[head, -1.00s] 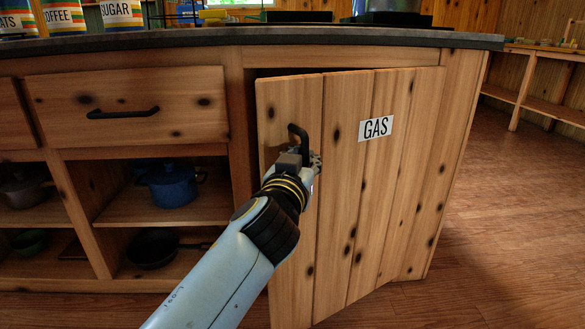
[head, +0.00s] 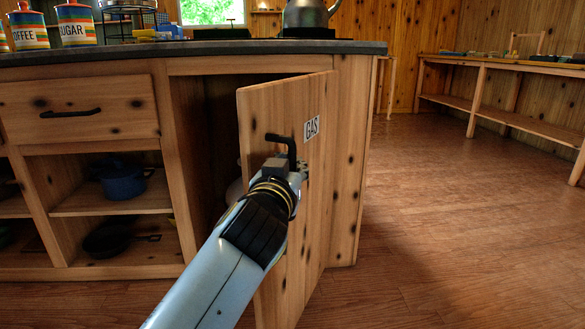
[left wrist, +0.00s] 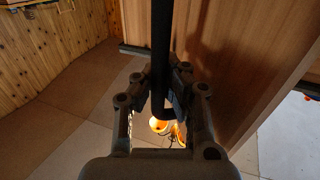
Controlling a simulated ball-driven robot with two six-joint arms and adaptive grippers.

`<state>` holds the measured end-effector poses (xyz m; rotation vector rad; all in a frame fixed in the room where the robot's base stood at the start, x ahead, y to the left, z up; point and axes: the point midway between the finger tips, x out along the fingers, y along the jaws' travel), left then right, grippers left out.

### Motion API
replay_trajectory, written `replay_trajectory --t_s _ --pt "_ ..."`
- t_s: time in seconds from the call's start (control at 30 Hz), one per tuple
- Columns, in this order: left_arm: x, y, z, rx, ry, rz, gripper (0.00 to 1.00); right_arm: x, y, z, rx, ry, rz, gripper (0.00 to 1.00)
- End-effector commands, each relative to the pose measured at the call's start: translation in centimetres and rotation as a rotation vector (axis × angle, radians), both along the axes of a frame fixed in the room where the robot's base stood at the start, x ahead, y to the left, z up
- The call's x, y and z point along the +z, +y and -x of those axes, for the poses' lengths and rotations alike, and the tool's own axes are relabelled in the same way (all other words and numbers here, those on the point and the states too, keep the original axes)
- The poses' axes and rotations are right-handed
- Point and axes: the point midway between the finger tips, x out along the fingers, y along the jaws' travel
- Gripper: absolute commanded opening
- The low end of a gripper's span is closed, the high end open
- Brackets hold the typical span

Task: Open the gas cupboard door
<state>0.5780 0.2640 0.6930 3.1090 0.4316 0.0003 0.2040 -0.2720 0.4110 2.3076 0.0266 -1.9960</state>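The gas cupboard door (head: 312,200) is a plank door with a GAS label (head: 312,128). It stands well ajar, swung out toward me, its hinge side at the right. Its black handle (head: 290,146) is near the free left edge. My left gripper (head: 294,167) is at the handle. In the left wrist view, the handle bar (left wrist: 161,45) runs between the fingers of the left gripper (left wrist: 165,85), which are closed around it. A dark cupboard opening (head: 222,130) shows left of the door, with part of a pale rounded thing inside. My right gripper is out of view.
A drawer (head: 100,110) and open shelves with a blue pot (head: 122,182) and a dark pan (head: 108,241) are left of the cupboard. Canisters and a kettle (head: 308,15) stand on the counter (head: 200,47). Wooden floor (head: 440,220) is clear at the right.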

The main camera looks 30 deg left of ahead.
Motion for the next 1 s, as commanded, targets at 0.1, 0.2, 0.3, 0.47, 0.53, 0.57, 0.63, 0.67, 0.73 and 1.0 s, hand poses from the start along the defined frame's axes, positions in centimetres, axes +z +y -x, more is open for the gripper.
replay_trajectory --t_s 0.1,0.2,0.3,0.47,0.53,0.57,0.63,0.67,0.73,1.0 --pt "-0.71 0.01 0.24 0.002 0.015 0.000 0.00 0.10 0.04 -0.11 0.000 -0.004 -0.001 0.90" --pt "-0.71 -0.01 0.24 0.001 0.015 0.000 0.00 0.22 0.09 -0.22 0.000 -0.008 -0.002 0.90" --pt "-0.72 -0.01 0.24 0.001 0.015 0.001 0.00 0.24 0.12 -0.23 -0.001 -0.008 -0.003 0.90" --pt "-0.71 -0.01 0.22 0.001 0.014 0.001 0.13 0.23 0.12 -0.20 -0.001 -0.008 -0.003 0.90" --pt "-0.60 -0.02 0.18 0.001 0.012 0.001 0.22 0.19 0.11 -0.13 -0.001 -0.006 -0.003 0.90" --pt "-0.56 -0.02 0.16 0.001 0.011 0.001 0.26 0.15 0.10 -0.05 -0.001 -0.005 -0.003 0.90" --pt "-0.48 -0.02 0.14 0.000 0.009 0.001 0.35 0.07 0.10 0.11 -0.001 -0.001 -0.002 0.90" --pt "-0.45 -0.02 0.13 0.000 0.009 0.001 0.37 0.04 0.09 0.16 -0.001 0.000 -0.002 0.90" --pt "-0.39 -0.02 0.11 0.000 0.007 0.001 0.37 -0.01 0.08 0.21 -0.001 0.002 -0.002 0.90" --pt "-0.24 -0.02 0.12 -0.001 0.005 0.001 0.37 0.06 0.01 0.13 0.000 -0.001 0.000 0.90"
